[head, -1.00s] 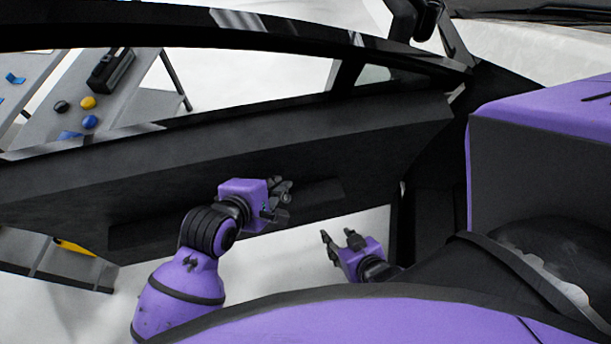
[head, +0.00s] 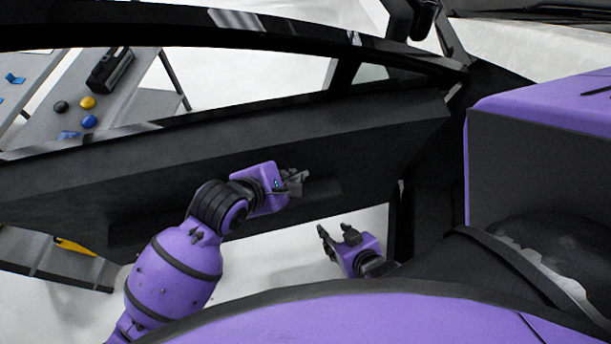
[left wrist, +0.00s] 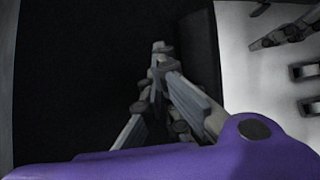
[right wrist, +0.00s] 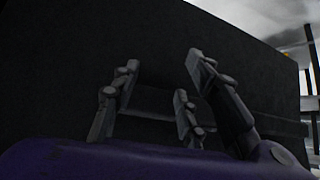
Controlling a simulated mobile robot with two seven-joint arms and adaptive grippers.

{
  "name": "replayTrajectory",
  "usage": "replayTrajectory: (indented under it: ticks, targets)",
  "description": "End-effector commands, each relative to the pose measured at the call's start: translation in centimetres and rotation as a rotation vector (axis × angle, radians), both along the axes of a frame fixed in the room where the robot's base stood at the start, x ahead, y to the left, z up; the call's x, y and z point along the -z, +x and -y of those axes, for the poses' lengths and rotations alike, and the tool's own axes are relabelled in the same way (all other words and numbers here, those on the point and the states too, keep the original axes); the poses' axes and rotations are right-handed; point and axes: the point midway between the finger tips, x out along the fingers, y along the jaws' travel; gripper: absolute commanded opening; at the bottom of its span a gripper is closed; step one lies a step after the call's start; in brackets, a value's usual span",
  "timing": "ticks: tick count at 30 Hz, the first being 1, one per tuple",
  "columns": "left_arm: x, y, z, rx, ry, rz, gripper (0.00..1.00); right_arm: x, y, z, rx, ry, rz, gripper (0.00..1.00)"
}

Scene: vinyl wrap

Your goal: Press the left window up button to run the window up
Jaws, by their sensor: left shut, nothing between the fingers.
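The black inner door panel (head: 385,125) runs across the middle of the head view, with a darker ledge (head: 325,192) low on it. The window up button cannot be made out in any view. My left gripper (head: 302,177) is in front of the panel, just above the ledge. Its fingers are together and empty in the left wrist view (left wrist: 160,55); whether they touch the panel is unclear. My right gripper (head: 337,234) is below and right of it, beneath the door's lower edge. It is open and empty, fingers spread before dark panelling in the right wrist view (right wrist: 163,75).
The window frame (head: 335,75) lies above the panel; how high the glass stands is unclear. A purple body panel (head: 545,105) and dark trim close off the right. Outside, a grey table (head: 140,103) holds small coloured objects and a black case (head: 111,68).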

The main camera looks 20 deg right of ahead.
Motion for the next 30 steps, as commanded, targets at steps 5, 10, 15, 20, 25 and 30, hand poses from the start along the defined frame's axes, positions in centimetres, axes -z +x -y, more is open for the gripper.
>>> replayTrajectory:
  ticks: [5, 10, 15, 20, 25, 30]
  targets:
    - [2.7, 0.0, -0.1, 0.002, 0.004, 0.000, 0.00, -0.1, 0.2, 0.0, 0.000, 0.000, 0.004, 0.40]
    - [5.2, -0.2, 0.0, 0.000, -0.001, -0.006, 0.00, 0.5, -0.3, 0.0, -0.001, 0.000, -0.009, 0.40]
    - [6.7, -0.2, 0.0, 0.000, -0.001, -0.006, 0.00, 1.1, -1.0, 0.0, 0.001, -0.001, -0.022, 0.40]
    - [7.1, -0.1, 0.0, 0.000, -0.001, -0.001, 0.00, 1.1, -1.0, 0.4, 0.005, -0.005, -0.021, 0.40]
    - [7.1, 0.0, 0.0, 0.001, -0.001, 0.001, 0.00, 0.8, -0.7, 0.4, 0.006, -0.007, -0.012, 0.40]
    - [7.0, 0.0, 0.0, 0.001, -0.001, 0.001, 0.00, 0.7, -0.6, 0.4, 0.006, -0.006, -0.011, 0.40]
